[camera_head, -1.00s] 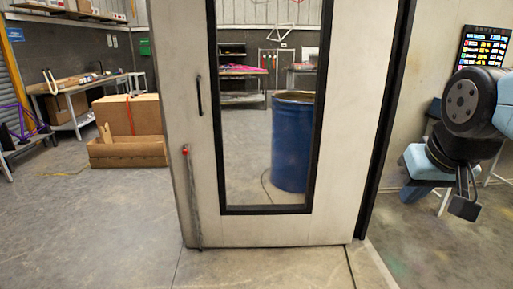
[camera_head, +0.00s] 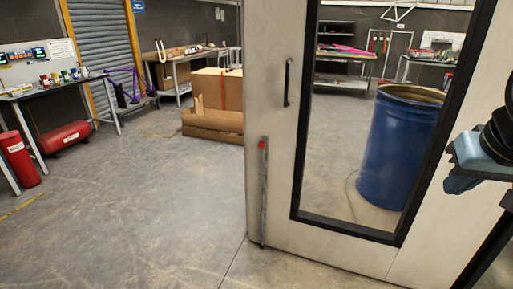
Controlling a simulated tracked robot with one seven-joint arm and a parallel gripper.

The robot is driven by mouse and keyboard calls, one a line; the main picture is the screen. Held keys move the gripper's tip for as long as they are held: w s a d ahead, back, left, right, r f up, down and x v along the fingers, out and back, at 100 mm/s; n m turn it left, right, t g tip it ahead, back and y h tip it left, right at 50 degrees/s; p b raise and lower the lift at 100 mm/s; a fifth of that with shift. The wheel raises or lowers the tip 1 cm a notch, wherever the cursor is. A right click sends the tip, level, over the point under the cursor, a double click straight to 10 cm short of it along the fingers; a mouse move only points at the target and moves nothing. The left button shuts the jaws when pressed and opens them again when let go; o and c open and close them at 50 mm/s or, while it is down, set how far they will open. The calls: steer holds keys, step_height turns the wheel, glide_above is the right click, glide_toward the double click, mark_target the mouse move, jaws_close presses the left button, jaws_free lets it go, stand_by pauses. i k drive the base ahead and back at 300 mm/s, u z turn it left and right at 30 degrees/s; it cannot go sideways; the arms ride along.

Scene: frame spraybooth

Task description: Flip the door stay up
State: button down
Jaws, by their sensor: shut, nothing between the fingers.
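The door stay (camera_head: 263,200) is a thin grey bar with a red upper end. It stands upright along the left edge of the pale door (camera_head: 272,110), and its lower end reaches down to the floor. My gripper (camera_head: 509,199) shows only in part at the right edge of the view, in front of the right side of the door. It is shut and empty, well apart from the stay. The rest of the gripper is cut off by the frame.
The door has a black handle (camera_head: 287,82) and a black-framed window, with a blue drum (camera_head: 400,150) seen through it. Cardboard boxes (camera_head: 212,120) lie behind to the left. A red cylinder (camera_head: 19,160) stands at far left. The floor left of the door is clear.

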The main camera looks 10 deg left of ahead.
mark_target(261, 144)
steer(key=u, duration=0.2)
steer(key=i, duration=1)
steer(key=u, duration=0.25)
